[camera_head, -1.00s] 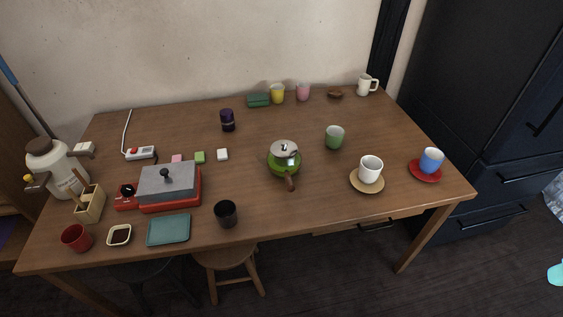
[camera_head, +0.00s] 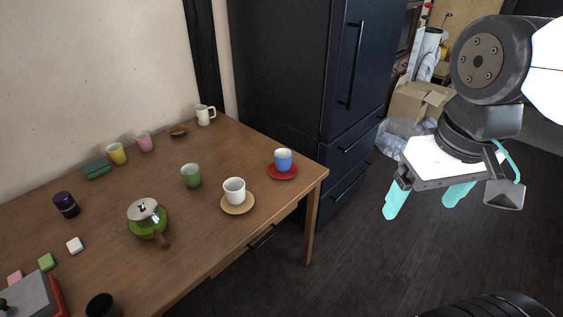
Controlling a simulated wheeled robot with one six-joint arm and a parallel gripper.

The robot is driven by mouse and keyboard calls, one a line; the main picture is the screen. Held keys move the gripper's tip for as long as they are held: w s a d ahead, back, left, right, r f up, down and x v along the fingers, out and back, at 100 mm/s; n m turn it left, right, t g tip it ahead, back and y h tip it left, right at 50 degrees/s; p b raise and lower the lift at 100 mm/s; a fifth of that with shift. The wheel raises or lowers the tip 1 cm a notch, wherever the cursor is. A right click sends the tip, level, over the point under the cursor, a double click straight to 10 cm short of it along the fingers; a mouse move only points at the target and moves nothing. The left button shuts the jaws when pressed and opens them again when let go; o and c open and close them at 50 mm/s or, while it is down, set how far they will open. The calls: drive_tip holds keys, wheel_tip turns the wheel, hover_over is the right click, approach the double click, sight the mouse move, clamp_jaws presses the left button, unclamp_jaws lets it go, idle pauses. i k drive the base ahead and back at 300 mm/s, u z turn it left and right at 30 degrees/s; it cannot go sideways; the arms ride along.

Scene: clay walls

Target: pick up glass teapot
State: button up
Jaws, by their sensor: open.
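The teapot (camera_head: 148,222) stands upright on the wooden table at the left of the head view. It has a green body, a silvery lid with a dark knob, and a brown handle pointing toward the front right. My gripper (camera_head: 427,206) hangs at the right of the view over the dark floor, off the table's right end and well apart from the teapot. Its two cyan fingers are spread, with nothing between them.
Near the teapot on the table (camera_head: 200,262) are a green cup (camera_head: 191,175), a white cup (camera_head: 234,190) on a tan saucer, a blue cup (camera_head: 283,159) on a red saucer and a white block (camera_head: 75,245). A dark fridge (camera_head: 290,70) stands behind the table's right end.

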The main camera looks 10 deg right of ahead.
sight(154, 228)
drive_tip(key=k, duration=1)
drive_tip(key=u, duration=1.55)
drive_tip(key=i, duration=0.95)
drive_tip(key=u, duration=0.1)
